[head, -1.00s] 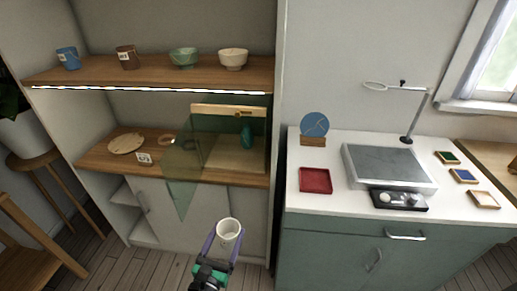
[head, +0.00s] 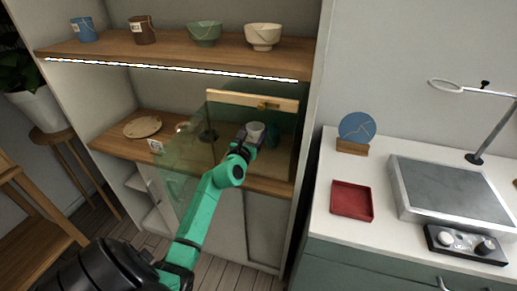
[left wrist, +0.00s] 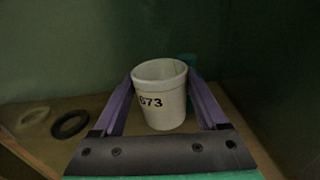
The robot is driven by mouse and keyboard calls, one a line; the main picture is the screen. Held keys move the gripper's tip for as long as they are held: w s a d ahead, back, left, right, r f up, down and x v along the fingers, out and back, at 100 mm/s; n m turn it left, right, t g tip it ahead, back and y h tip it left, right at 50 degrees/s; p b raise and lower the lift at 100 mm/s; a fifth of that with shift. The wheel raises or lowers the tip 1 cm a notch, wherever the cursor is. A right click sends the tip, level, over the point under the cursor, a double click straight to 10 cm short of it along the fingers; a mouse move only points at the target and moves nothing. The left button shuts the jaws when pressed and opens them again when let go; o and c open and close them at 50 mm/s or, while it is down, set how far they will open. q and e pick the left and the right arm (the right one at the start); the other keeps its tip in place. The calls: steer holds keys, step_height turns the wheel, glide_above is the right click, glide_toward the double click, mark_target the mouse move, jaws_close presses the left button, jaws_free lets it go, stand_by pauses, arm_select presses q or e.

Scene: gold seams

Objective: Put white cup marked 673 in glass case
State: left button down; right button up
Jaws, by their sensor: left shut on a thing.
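The white cup marked 673 (left wrist: 160,104) stands upright between the purple fingers of my left gripper (left wrist: 161,82) in the left wrist view. In the head view the cup (head: 256,129) and the left gripper (head: 252,136) are at the glass case (head: 230,97) on the lower shelf. The case has a wooden top edge and greenish glass. The fingers are shut on the cup's sides. A teal object (head: 271,133) stands just right of the cup, partly hidden. I cannot tell whether the cup touches the case floor. My right gripper is not in view.
A black ring (left wrist: 70,124) and a pale ring (left wrist: 33,116) lie left of the cup. A greenish glass pane (head: 184,172) stands left of my forearm. A round wooden plate (head: 142,127) lies farther left. Bowls, including a green one (head: 204,33), stand on the upper shelf.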

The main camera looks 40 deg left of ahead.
arm_select(q)
step_height(320, 180, down, 5)
steer(key=shift+f+b, duration=0.1)
steer(key=shift+b, duration=0.6)
steer(key=shift+f, duration=0.2)
steer(key=shift+r, duration=0.1)
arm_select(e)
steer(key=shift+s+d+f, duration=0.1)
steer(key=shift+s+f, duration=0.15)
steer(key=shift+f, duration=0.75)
arm_select(q)
jaws_free()
steer(key=shift+r, duration=0.1)
steer(key=v, duration=1.2)
steer(key=shift+p, duration=0.3)
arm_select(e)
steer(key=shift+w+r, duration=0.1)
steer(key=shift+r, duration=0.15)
